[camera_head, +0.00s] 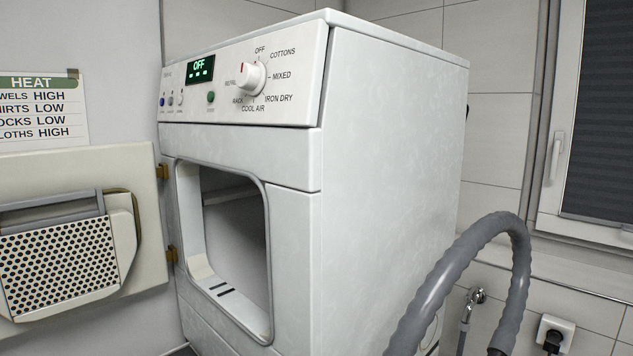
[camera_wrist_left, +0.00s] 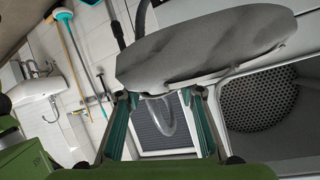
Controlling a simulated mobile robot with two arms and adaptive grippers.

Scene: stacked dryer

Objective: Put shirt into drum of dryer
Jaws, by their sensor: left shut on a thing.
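In the left wrist view, my left gripper (camera_wrist_left: 160,97) shows its two teal fingers, shut on a bunched grey cloth, the shirt (camera_wrist_left: 205,45), which spans the top of the view beyond the fingertips. The dryer's drum (camera_wrist_left: 262,100), with a perforated back wall, shows to the right of the gripper; the shirt is outside it. In the head view, the white dryer (camera_head: 395,190) has its front opening (camera_head: 235,235) uncovered, and the visible part of the inside looks empty. Its door (camera_head: 75,235) stands open to the left. Neither gripper is in the head view.
A grey ribbed hose (camera_head: 470,255) curves up in front of the dryer's right side. A window (camera_head: 600,120) and a wall socket (camera_head: 553,335) are at the right. The left wrist view shows a white sink (camera_wrist_left: 42,88) and a broom (camera_wrist_left: 75,50) at the left.

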